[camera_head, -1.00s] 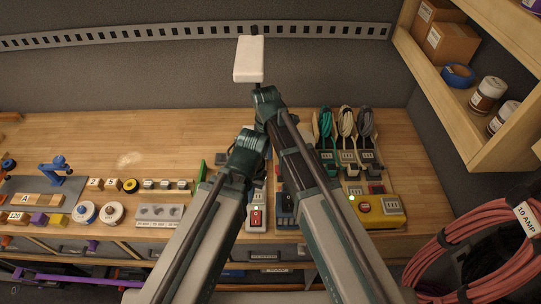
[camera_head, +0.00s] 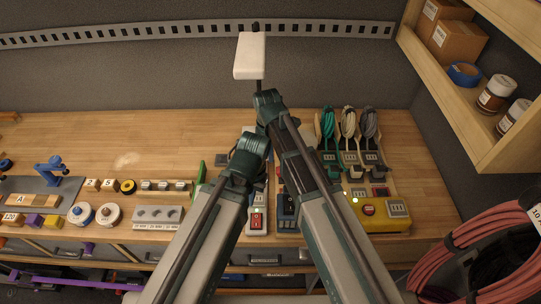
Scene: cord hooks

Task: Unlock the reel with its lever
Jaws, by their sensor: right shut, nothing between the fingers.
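I cannot pick out the reel or its lever for certain. A salmon-red cord coil (camera_head: 462,240) hangs at the lower right, cut off by the picture edge, with a dark coil (camera_head: 497,272) inside it. My right gripper (camera_head: 254,28) shows as a small dark tip above a white body, high in front of the grey wall; it is shut and empty, apart from the bench things and the coil. My left arm (camera_head: 250,160) folds beside the right one; its gripper cannot be made out. Both arms hide the middle of the bench.
A wooden bench (camera_head: 130,150) holds a yellow box (camera_head: 382,216), a red-switch strip (camera_head: 257,224), teal, cream and grey cords (camera_head: 348,125), and white spools (camera_head: 109,214). A wooden shelf (camera_head: 500,150) juts out at right. The bench's back left is mostly clear.

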